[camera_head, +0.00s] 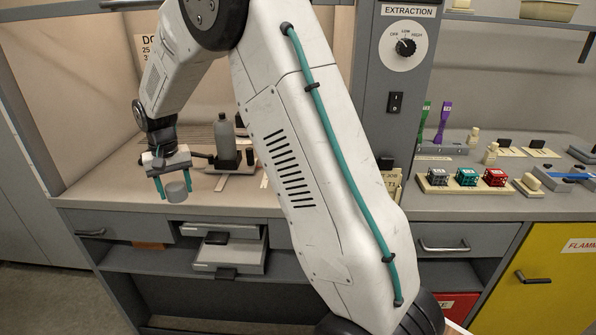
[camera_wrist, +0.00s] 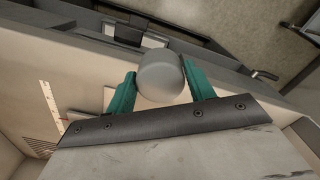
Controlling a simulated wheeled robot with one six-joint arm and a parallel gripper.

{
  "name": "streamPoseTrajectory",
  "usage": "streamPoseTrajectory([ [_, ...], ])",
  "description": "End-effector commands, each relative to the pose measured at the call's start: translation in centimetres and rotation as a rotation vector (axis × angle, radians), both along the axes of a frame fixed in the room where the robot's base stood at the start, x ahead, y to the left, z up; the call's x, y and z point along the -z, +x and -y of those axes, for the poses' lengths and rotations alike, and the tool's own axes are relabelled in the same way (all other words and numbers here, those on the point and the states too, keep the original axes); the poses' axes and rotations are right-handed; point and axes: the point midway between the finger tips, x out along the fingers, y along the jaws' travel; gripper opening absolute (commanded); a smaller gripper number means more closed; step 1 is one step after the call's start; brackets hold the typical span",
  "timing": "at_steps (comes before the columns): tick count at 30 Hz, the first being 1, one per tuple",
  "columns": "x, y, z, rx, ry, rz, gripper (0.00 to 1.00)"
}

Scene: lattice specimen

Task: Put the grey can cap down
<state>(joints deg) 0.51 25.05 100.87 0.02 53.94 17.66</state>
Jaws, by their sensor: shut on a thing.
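The grey can cap is a small plain grey cylinder (camera_head: 177,192) held between the teal fingers of my gripper (camera_head: 172,187) in the head view. In the wrist view the grey can cap (camera_wrist: 161,76) sits between the two teal fingertips of my gripper (camera_wrist: 160,88), with a finger on each side. My gripper is shut on it.
The beige worktop (camera_head: 110,185) inside the hood has free room at left. A grey bottle (camera_head: 225,137) stands behind and right of my gripper. A drawer (camera_head: 232,255) is pulled open below. Coloured lattice cubes (camera_head: 466,177) sit on the right counter.

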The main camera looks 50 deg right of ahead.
Motion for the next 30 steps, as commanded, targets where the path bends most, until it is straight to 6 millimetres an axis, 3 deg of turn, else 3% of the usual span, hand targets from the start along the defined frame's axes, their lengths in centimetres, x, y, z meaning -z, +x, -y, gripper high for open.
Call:
streamPoseTrajectory([
  [8, 0.0, -0.2, 7.7, 0.124, 0.000, 0.002, 0.33],
  [14, -0.7, -1.0, 16.4, 0.249, -0.002, 0.010, 0.33],
  [18, -1.6, -2.7, 23.8, 0.341, -0.004, 0.014, 0.33],
  [24, -3.1, -6.0, 32.9, 0.426, -0.006, 0.016, 0.32],
  [30, -4.6, -8.4, 37.9, 0.433, -0.006, 0.011, 0.32],
])
